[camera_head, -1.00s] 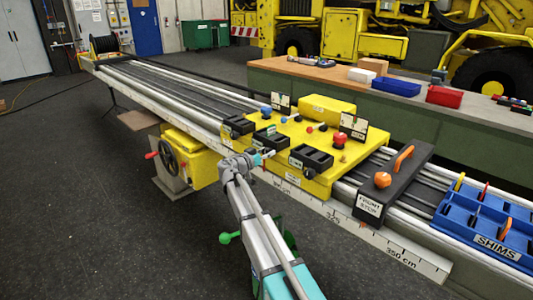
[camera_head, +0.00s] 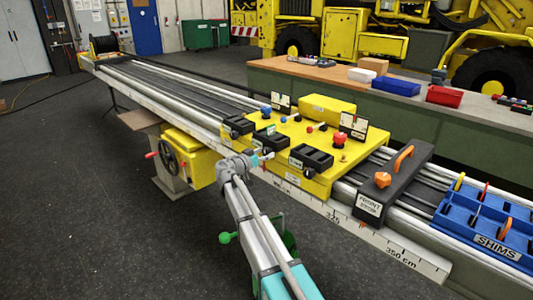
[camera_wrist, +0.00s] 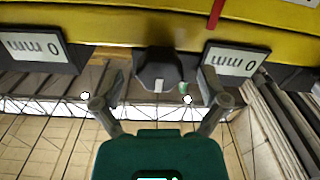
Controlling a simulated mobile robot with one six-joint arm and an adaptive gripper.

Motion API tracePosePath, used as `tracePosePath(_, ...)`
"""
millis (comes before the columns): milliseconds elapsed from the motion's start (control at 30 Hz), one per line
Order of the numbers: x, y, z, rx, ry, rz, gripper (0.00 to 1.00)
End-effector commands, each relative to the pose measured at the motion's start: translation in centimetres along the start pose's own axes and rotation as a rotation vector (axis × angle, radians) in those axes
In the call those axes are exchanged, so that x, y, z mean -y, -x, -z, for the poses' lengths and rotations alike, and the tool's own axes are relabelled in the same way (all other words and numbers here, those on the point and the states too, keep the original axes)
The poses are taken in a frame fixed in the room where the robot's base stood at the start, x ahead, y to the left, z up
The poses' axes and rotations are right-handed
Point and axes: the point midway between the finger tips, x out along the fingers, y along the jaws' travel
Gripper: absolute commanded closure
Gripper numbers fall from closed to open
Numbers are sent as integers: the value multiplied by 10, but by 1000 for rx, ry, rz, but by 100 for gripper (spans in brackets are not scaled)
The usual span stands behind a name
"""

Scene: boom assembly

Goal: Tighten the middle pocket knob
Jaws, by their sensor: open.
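In the wrist view a dark faceted knob (camera_wrist: 158,68) with a pale mark on its face sticks out below the yellow carriage edge, between two black blocks. My gripper (camera_wrist: 160,86) is open, with one finger on each side of the knob and visible gaps between. It is not gripping the knob. In the head view my gripper (camera_head: 264,157) is at the front edge of the yellow carriage (camera_head: 331,121), near the middle black pocket block (camera_head: 270,137). The knob itself cannot be made out there.
White "0 mm" plates (camera_wrist: 234,61) sit on the blocks beside the knob. A yellow box with a handwheel (camera_head: 168,157) stands left of my arm. Open floor lies at left.

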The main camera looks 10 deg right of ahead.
Motion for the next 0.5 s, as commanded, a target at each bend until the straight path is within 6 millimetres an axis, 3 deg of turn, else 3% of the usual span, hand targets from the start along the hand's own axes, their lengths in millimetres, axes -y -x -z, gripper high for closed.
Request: tracePosePath(500, -1, 77, 0, 0, 0, 2, 6)
